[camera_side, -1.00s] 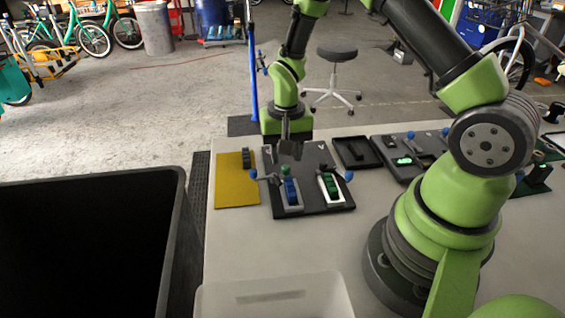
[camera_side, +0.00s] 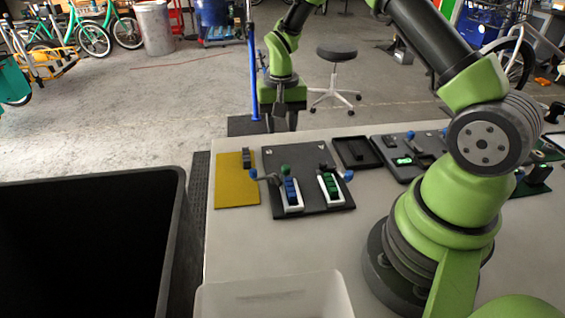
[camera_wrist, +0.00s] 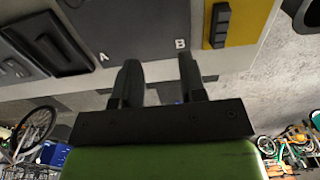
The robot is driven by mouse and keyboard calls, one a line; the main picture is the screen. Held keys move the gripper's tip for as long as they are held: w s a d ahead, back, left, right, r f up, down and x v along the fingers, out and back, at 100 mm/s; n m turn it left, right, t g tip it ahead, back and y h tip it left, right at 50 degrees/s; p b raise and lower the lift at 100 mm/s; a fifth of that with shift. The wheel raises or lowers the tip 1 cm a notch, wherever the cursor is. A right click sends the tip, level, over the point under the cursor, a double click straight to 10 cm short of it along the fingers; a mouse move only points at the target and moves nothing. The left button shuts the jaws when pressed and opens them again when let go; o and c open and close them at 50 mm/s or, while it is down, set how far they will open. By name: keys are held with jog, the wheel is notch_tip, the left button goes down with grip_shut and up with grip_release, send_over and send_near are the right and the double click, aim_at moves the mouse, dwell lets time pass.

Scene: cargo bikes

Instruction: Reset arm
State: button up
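My gripper (camera_side: 282,124) is beyond the far edge of the table in the side view, raised and clear of the board. In the wrist view its two dark fingers (camera_wrist: 160,78) are apart with nothing between them. A dark board (camera_side: 311,201) lies on the table. It carries a white holder with blue blocks (camera_side: 291,191), another white holder with green blocks (camera_side: 331,186), and blue and green knobs. The wrist view shows the board's far part (camera_wrist: 135,22) with letters A and B.
A yellow plate (camera_side: 232,190) with a dark block (camera_side: 246,158) lies left of the board. A black tray (camera_side: 357,154) and a second dark board (camera_side: 399,175) lie to the right.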

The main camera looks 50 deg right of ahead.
jog(key=s+a+r+n+t, duration=0.1)
jog(key=s+a+r+t, duration=0.2)
jog(key=r, duration=0.4)
jog(key=s+a+r+n+y, duration=0.1)
jog(key=s+a+r, duration=0.2)
jog(key=s+r, duration=0.3)
jog(key=s+a+r+n+t, duration=0.1)
jog(key=s+a+r+t, duration=0.2)
jog(key=r, duration=0.5)
jog(key=s+a+r+n+t+y, duration=0.1)
jog(key=s+a+n, duration=0.1)
jog(key=s, duration=0.6)
jog(key=shift+a, duration=0.65)
